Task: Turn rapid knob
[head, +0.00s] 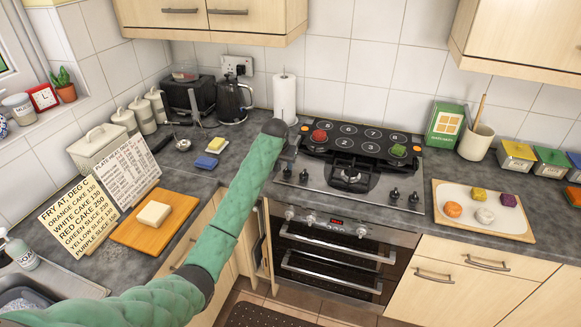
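The steel hob (345,195) has black knobs along its front: a left pair (303,175) and a right pair (394,194). The oven panel below has pale knobs (361,233) and a red display (336,222). I cannot read any knob's label, so I cannot tell which is the rapid one. My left arm, in a green quilted sleeve, reaches from the lower left to the hob's left edge. My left gripper (288,152) is mostly hidden behind the arm's dark end, close to the left hob knobs; its fingers and any contact are unclear. My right gripper is out of view.
A black numbered board (345,143) over the back of the hob holds a red piece (319,136) and a green piece (398,150). A tray (470,226) with coloured pieces lies right. A cutting board (180,219) lies left. A paper roll (285,92) stands behind.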

